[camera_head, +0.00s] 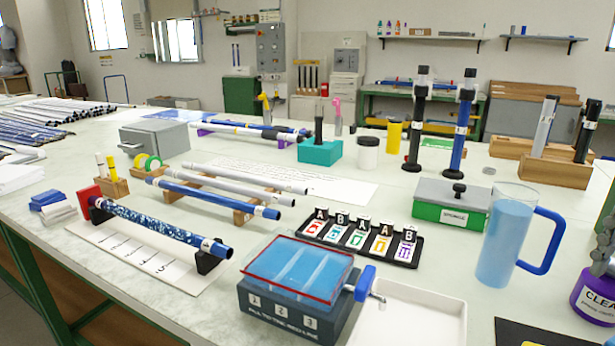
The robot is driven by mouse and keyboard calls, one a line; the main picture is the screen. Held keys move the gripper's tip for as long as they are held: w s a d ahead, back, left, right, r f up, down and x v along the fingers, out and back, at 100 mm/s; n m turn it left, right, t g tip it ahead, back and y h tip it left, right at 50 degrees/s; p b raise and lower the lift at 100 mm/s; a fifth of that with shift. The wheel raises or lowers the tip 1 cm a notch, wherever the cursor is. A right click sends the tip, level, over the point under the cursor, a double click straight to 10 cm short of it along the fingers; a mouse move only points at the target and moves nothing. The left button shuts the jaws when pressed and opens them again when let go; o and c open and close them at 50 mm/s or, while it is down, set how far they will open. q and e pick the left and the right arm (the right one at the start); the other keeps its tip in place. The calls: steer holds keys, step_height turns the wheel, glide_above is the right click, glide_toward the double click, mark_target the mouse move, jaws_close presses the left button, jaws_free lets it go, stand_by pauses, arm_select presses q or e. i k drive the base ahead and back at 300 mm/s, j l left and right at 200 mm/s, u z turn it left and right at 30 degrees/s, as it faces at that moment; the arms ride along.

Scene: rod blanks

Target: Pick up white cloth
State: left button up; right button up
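A small white folded stack (60,211), which looks like cloth, lies near the left front edge of the table. It sits just in front of a blue folded stack (47,198), close to it or touching. A larger white flat pile (14,177) lies at the far left edge, partly cut off; I cannot tell whether it is cloth or paper.
A speckled blue rod (160,226) rests on black supports right of the white stack. A blue-topped box (297,285), a white tray (412,318) and a pitcher (504,240) crowd the front right.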

mark_target(54, 213)
steer(key=u, duration=1.45)
